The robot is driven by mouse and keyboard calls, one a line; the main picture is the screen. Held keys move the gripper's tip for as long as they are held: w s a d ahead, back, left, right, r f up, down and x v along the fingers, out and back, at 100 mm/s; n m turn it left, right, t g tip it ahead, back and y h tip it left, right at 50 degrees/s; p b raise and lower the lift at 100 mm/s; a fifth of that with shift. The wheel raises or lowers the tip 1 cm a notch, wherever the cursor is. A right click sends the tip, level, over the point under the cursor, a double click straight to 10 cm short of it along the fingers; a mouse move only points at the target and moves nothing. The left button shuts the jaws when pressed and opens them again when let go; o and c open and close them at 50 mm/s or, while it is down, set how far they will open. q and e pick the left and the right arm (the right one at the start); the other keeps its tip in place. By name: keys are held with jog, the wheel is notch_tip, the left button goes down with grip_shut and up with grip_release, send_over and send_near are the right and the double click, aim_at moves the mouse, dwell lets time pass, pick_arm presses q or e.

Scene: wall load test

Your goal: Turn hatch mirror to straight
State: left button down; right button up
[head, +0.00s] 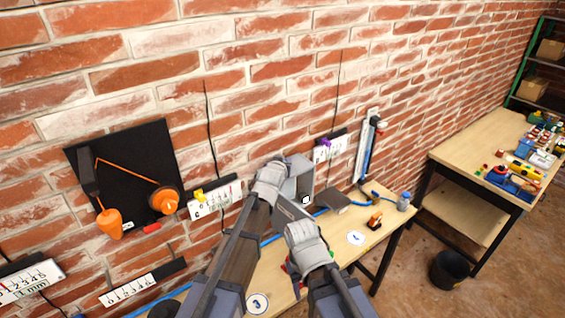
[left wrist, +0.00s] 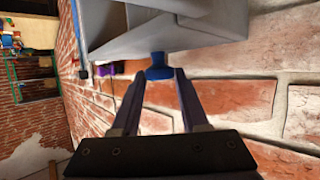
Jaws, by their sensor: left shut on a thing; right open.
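A grey box-like hatch housing (head: 301,178) is fixed to the brick wall in the middle of the head view, partly hidden behind my left arm. It also fills the top of the left wrist view (left wrist: 190,25), with its open, angled side showing. A blue knob (left wrist: 158,70) sticks out below it. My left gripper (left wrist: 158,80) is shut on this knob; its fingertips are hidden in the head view. My right gripper (head: 292,213) is open and empty, just below the housing and above the table. I cannot make out a mirror face or its angle clearly.
A narrow wooden table (head: 335,240) runs along the wall below, with a dark block (head: 334,202) and an orange tool (head: 375,219). A black panel (head: 130,170) and white scales (head: 215,200) hang left. A workbench (head: 480,135) and black bin (head: 450,269) stand right.

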dwell(0.6)
pick_arm(q)
jog(key=shift+c, duration=2.2)
grip_release()
jog(key=shift+s, duration=0.15)
jog(key=p+v, duration=0.3)
jog(key=v, duration=0.4)
jog(key=shift+s+r, duration=0.2)
jog(key=shift+s, duration=0.1)
